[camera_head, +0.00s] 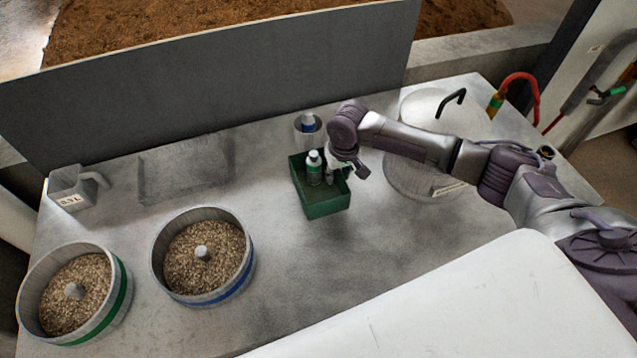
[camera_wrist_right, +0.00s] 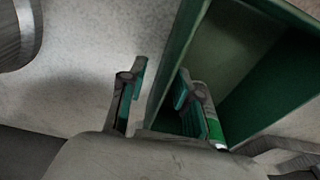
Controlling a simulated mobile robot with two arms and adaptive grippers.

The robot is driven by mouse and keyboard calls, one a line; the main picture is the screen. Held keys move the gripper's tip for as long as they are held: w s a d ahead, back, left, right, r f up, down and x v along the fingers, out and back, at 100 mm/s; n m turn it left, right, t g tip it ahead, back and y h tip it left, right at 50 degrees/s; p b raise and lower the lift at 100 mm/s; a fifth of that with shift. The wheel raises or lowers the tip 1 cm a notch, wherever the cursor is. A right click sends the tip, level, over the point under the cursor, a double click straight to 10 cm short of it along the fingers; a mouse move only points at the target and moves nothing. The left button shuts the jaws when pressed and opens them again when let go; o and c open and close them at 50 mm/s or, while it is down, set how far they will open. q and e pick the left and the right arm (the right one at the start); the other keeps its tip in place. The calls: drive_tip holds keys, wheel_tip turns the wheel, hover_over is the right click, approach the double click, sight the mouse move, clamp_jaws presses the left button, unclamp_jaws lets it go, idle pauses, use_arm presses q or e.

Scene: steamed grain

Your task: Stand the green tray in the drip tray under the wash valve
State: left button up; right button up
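The green tray (camera_head: 328,206) stands on the grey table in the middle of the head view. A white bottle with a green label (camera_head: 314,169) is upright inside it. My right gripper (camera_head: 345,173) is at the tray's far right side. In the wrist view its fingers (camera_wrist_right: 160,95) are apart, one on each side of the tray's green wall (camera_wrist_right: 181,50); the left finger is clear of the wall. The red hose and wash valve (camera_head: 496,104) are at the back right. I cannot make out the drip tray beneath, partly behind my right arm. My left gripper is out of view.
A large round lidded pot (camera_head: 420,105) stands behind my right arm. A small cup (camera_head: 303,139) is behind the tray.

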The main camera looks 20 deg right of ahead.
clamp_jaws()
drive_tip(key=shift+r, duration=0.15)
idle(0.4)
